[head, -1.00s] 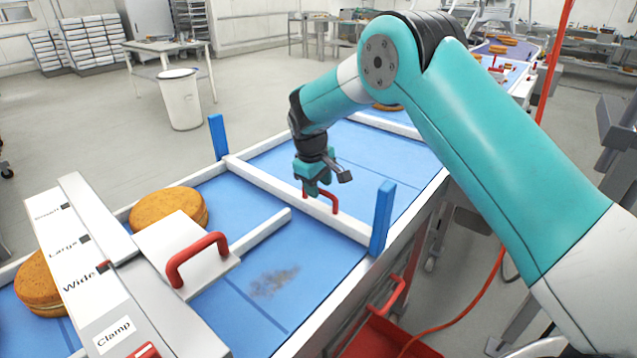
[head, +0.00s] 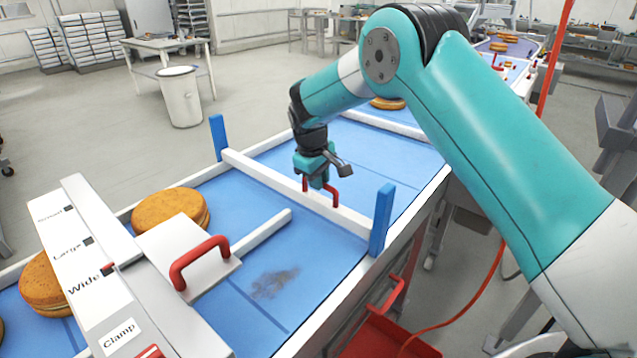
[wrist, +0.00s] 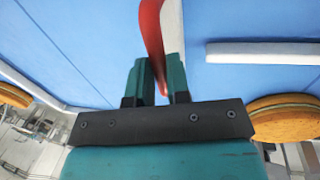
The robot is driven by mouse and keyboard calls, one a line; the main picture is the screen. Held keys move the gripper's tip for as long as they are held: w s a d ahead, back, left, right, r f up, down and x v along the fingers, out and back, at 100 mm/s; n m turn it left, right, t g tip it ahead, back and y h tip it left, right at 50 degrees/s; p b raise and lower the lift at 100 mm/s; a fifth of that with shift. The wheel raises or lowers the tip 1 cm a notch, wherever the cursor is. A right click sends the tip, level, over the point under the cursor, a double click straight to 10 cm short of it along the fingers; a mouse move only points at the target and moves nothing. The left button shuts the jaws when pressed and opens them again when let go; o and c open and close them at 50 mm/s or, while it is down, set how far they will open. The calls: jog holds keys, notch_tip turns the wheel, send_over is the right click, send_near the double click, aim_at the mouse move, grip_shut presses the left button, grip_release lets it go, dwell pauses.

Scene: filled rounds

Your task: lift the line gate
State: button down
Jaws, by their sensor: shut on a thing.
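The line gate is a white bar (head: 265,176) across the blue conveyor, between two blue posts (head: 218,138) (head: 382,219). Its red handle (head: 334,198) is on the bar, right of the middle. My gripper (head: 318,184) is shut on this handle from above. In the wrist view the red handle (wrist: 152,35) runs between the two teal fingers (wrist: 158,84), and part of the white bar shows behind it. The fingers hide part of the handle. The bar looks slightly raised, but its gap above the belt is hard to judge.
Filled rounds (head: 170,208) (head: 42,283) lie on the belt at left, near a white panel labelled Wide, Large and Clamp (head: 100,265). A plate with a red handle (head: 200,262) is close by. A white guide rail (head: 262,231) lies before the gate. A red bin (head: 385,340) is below right.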

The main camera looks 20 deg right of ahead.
notch_tip(320, 180, up, 9)
jog(key=p, duration=0.3)
jog(key=shift+f+p, duration=0.1)
jog(key=shift+p, duration=0.2)
jog(key=c, duration=1.1)
grip_release()
jog(key=shift+f, duration=0.1)
notch_tip(320, 180, up, 17)
jog(key=s+a, duration=0.2)
jog(key=shift+a, duration=0.4)
